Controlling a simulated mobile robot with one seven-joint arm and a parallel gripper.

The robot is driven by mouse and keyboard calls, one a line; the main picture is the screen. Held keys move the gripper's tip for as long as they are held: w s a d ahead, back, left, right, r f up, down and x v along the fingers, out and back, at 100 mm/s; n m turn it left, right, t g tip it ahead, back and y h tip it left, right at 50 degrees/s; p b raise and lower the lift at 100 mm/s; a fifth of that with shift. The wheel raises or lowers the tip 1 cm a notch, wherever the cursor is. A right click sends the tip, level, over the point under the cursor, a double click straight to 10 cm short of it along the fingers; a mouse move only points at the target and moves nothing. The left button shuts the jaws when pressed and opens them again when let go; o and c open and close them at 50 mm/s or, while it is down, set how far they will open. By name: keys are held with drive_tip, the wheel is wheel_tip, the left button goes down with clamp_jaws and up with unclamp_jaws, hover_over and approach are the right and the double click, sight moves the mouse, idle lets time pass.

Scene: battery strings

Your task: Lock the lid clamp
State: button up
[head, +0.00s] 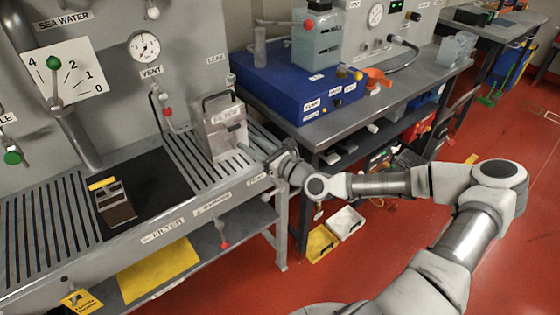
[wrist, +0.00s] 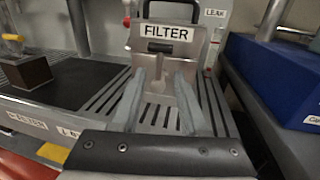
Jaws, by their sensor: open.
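The grey metal filter housing (head: 217,137) stands on the slatted bench, with a dark loop handle on top. In the wrist view, the housing (wrist: 196,45) faces me with its FILTER label (wrist: 166,33). A short dark bar (wrist: 160,47) sits just below the label; I cannot tell if it is the lid clamp or whether it is locked. My gripper (wrist: 160,78) is open, its two grey fingers pointing at the housing's front below the bar. A pale upright piece shows between them; contact cannot be told. In the head view, my gripper (head: 250,152) is right of the housing.
A black mat (head: 150,190) with a brown block with a yellow top (head: 115,203) lies left of the housing. A blue box (head: 300,80) stands on the bench to the right. Pipes and red-knobbed valves rise behind the housing.

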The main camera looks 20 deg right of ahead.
drive_tip(key=v, duration=1)
drive_tip(key=shift+s+d+b, duration=0.2)
drive_tip(key=shift+s+b, duration=0.15)
drive_tip(key=shift+b, duration=0.1)
